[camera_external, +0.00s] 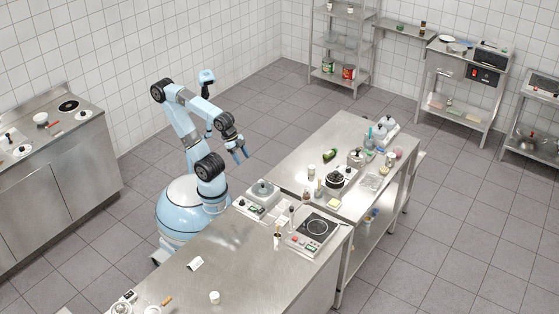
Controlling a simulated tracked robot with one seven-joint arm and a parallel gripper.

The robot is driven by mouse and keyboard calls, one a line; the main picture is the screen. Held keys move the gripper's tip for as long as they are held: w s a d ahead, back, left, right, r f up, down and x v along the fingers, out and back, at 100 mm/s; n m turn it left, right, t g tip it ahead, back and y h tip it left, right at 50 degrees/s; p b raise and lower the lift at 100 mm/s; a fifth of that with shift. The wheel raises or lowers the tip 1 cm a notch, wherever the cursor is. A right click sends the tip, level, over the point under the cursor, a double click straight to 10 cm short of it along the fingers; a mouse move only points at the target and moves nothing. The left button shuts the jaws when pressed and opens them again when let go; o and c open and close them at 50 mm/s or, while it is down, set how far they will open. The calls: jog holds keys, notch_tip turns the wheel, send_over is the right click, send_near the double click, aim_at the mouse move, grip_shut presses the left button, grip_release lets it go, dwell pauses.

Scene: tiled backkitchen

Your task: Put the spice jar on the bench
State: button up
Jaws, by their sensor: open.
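My gripper (241,155) is open and empty, hanging fingers down in the air near the left edge of the steel bench (296,157). No spice jar can be told for certain at this size. A small pale jar-like container (311,171) stands upright on that bench, to the right of my gripper and apart from it. A small brownish bottle (318,190) stands a little nearer the camera. A nearer steel counter (245,262) adjoins the bench.
A scale-like device (263,190), a hotplate (316,228) and a dark pot (336,178) crowd the join of the worktops. A green bottle (330,154) lies on the bench. A white cup (214,297) stands on the nearer counter. The bench's far left part is clear.

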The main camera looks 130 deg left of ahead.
jog(key=o, duration=0.3)
jog(key=shift+s+d, duration=0.3)
jog(key=shift+d, duration=0.3)
jog(key=shift+r, duration=0.1)
